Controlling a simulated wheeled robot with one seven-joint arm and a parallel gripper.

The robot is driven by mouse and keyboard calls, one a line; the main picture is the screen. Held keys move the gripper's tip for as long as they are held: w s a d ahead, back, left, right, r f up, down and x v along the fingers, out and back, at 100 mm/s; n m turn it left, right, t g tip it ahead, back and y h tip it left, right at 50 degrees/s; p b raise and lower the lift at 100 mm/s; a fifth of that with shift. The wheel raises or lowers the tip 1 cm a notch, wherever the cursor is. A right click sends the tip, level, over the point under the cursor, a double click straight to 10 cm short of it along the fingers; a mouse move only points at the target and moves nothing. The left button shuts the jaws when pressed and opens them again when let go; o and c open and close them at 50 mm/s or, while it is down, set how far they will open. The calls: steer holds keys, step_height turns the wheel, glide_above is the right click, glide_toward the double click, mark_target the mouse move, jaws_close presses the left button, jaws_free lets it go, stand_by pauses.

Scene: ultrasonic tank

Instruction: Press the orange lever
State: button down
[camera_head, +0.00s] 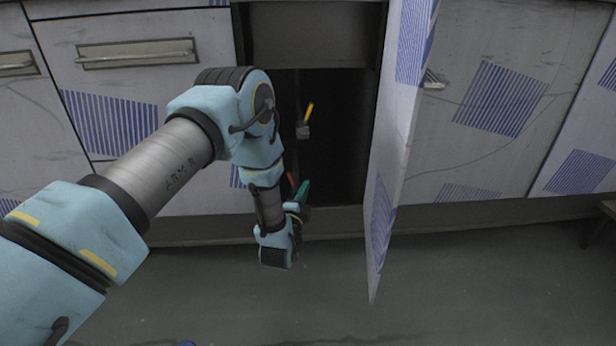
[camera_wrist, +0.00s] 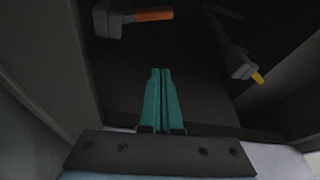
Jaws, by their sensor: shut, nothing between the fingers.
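An orange lever (camera_wrist: 153,14) lies at the top of the wrist view, joined to a grey fitting (camera_wrist: 115,20) at its left. A sliver of the orange lever (camera_head: 291,180) shows in the head view beside my arm, which hides most of the rest. My gripper (camera_wrist: 160,72) has teal fingers pressed together with nothing between them. The fingertips sit below the orange lever in the wrist view, visibly apart from it. In the head view my gripper (camera_head: 304,186) is low at the opening of the dark cabinet.
A second lever with a yellow end (camera_wrist: 257,78) is on the right in the wrist view; it also shows higher in the cabinet in the head view (camera_head: 308,113). The open cabinet door (camera_head: 392,140) stands just right of the opening. Grey floor in front is clear.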

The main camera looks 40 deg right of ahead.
steer(key=shift+p+v, duration=0.3)
steer(key=shift+v, duration=1.3)
steer(key=shift+f, duration=0.1)
